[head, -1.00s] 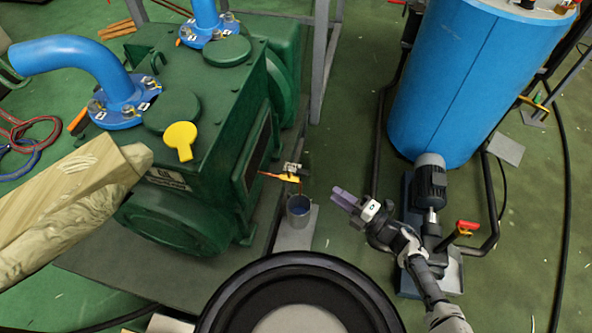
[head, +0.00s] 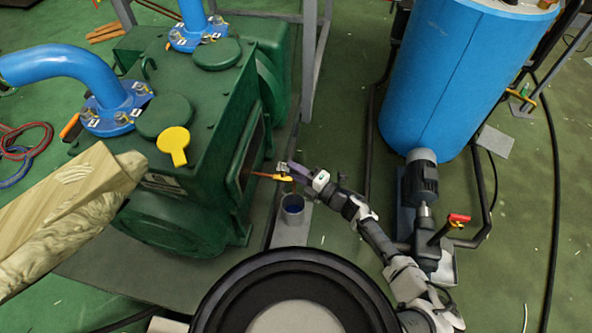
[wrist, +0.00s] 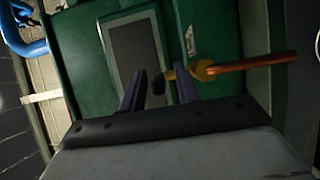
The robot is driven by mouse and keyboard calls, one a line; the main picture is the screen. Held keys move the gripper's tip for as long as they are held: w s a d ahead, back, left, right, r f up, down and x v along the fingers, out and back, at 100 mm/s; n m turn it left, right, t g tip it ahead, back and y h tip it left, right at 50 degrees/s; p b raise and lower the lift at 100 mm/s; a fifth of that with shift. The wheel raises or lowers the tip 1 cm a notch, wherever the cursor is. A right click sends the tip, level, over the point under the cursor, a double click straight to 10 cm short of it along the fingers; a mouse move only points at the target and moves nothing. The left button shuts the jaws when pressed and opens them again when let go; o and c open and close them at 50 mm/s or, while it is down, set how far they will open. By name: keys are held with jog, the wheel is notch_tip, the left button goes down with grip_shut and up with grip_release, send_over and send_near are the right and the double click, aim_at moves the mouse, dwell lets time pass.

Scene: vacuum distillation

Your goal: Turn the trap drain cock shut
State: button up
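The trap drain cock (head: 284,178) is a small fitting with a yellow-orange part and a metal top, at the end of a thin copper-coloured pipe on the green pump's side. In the head view my gripper (head: 289,169) is right at it, covering part of it. In the wrist view my gripper (wrist: 160,86) is open, its two purple-grey fingers apart. The cock's yellow part (wrist: 204,71) lies beyond the right finger, and a dark end piece shows between the fingers. I cannot tell whether a finger touches it.
The green pump (head: 185,205) stands close on the left. A metal cup (head: 292,210) with bluish contents stands below the cock. A blue tank (head: 435,80), a small motor pump (head: 422,178) and a red-handled valve (head: 458,219) are on the right. Green floor lies between.

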jog(key=shift+c, duration=0.3)
grip_shut()
jog(key=shift+s, duration=0.1)
jog(key=shift+s+a+r+m+t+h+p, duration=0.1)
jog(key=shift+s+m+t+h+p, duration=0.1)
jog(key=shift+m+t+h+p, duration=0.5)
jog(key=shift+s+a+m+t+h, duration=0.1)
jog(key=shift+s+m+t+h, duration=0.2)
jog(key=shift+m+t+h, duration=0.6)
jog(key=shift+f, duration=0.2)
jog(key=shift+o, duration=0.3)
grip_release()
jog(key=shift+r, duration=0.1)
